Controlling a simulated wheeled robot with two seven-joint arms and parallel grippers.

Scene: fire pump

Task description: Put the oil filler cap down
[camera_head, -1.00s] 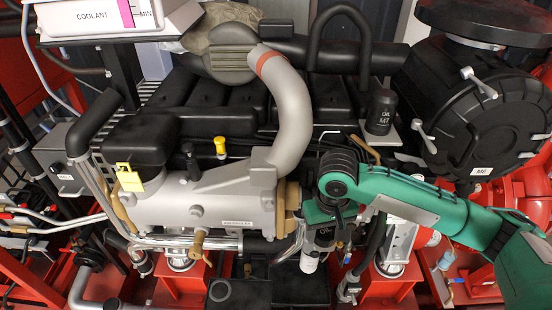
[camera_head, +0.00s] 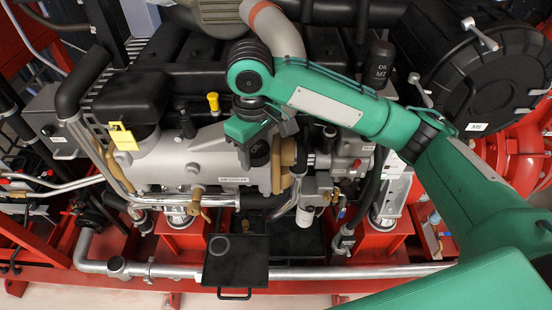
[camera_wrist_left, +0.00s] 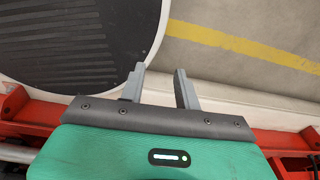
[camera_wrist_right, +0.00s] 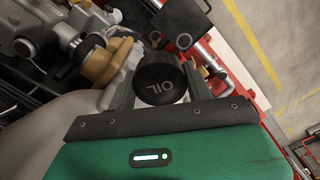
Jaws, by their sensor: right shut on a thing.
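The oil filler cap (camera_wrist_right: 160,80) is round and black, with OIL on its top. In the right wrist view it sits between the two fingers of my right gripper (camera_wrist_right: 158,92), which is shut on it. In the head view the cap (camera_head: 260,153) hangs below my right gripper (camera_head: 262,135), in front of the grey engine housing. A black square tray (camera_head: 248,272) with a ring mark and a front handle is lower and to the left; it also shows in the right wrist view (camera_wrist_right: 180,32). My left gripper (camera_wrist_left: 158,80) is open and empty.
A yellow padlock-shaped tag (camera_head: 123,137) and a yellow-topped dipstick (camera_head: 213,103) are on the engine's left. A silver pipe (camera_head: 180,270) runs behind the tray along the red frame. A tan valve handle (camera_head: 197,205) stands above the tray.

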